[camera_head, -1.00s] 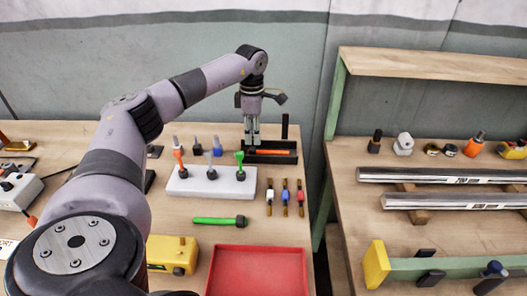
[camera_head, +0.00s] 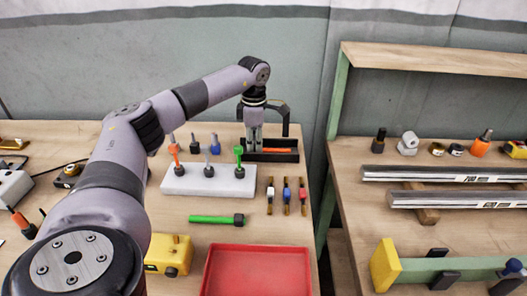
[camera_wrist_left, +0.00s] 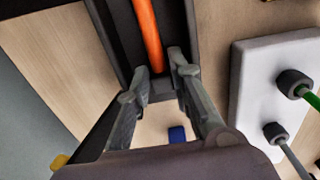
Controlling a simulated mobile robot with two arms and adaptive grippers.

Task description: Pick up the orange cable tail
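An orange cable tail (camera_head: 280,150) lies in a narrow black tray (camera_head: 292,158) at the back of the left table. In the left wrist view the orange tail (camera_wrist_left: 148,35) runs lengthwise between the dark tray walls, just beyond the fingertips. My left gripper (camera_head: 253,148) points down at the left part of the tray. In the left wrist view its two fingers (camera_wrist_left: 157,78) are apart with nothing between them. My right gripper is not in view.
A green tail (camera_head: 212,219) lies in front of the white block. Several small coloured connectors (camera_head: 286,192) lie to its right. A red tray (camera_head: 255,270) and a yellow box (camera_head: 168,254) stand nearer. A second table with metal rails (camera_head: 440,174) is at right.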

